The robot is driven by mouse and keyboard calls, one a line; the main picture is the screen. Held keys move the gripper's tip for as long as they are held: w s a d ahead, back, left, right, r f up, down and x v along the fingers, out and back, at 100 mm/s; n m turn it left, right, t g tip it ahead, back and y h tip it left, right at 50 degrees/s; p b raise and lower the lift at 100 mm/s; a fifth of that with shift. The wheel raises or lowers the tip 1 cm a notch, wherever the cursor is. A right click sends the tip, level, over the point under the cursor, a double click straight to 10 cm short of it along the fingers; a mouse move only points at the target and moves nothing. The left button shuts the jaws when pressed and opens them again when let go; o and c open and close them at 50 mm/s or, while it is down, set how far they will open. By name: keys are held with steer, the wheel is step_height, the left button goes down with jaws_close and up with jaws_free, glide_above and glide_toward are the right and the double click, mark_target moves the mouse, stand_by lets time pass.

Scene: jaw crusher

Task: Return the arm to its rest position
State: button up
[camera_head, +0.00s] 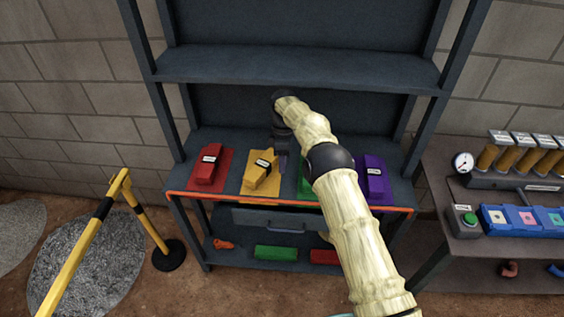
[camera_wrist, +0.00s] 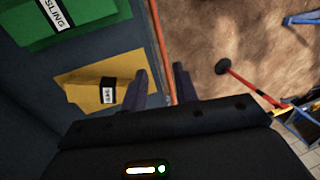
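My arm reaches over the dark workbench shelf in the head view. My gripper (camera_head: 282,166) points down between the yellow mat (camera_head: 246,187) and the green mat. In the wrist view my gripper (camera_wrist: 161,76) has its two fingers apart, with nothing held between them. A yellow block (camera_head: 262,175) with a dark label band lies on the yellow mat, to the left of my gripper and apart from it. A green block with a "SLING" label (camera_wrist: 57,13) shows in the wrist view; in the head view my arm mostly hides it.
A red block (camera_head: 207,172) and a purple block (camera_head: 374,180) lie on the same shelf. An upper shelf (camera_head: 300,70) spans above and behind the arm. A yellow-black barrier (camera_head: 85,238) stands left. A side bench with a control panel (camera_head: 520,217) stands right.

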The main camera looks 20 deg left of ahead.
steer(key=s+d+r+m+t, duration=0.1)
steer(key=s+d+r+m, duration=0.2)
steer(key=d+r+m, duration=0.5)
steer(key=s+d+r+m+t, duration=0.2)
steer(key=s+d+r, duration=0.15)
steer(key=d, duration=0.75)
steer(key=s+d+m+t, duration=0.1)
steer(key=s+d+m, duration=0.4)
steer(key=s, duration=0.5)
steer(key=s+d+r+m+t, duration=0.1)
steer(key=s+d+m, duration=0.4)
steer(key=s+d, duration=0.4)
steer(key=shift+s+d+r, duration=0.15)
steer(key=shift+s+r, duration=0.15)
steer(key=shift+s, duration=0.7)
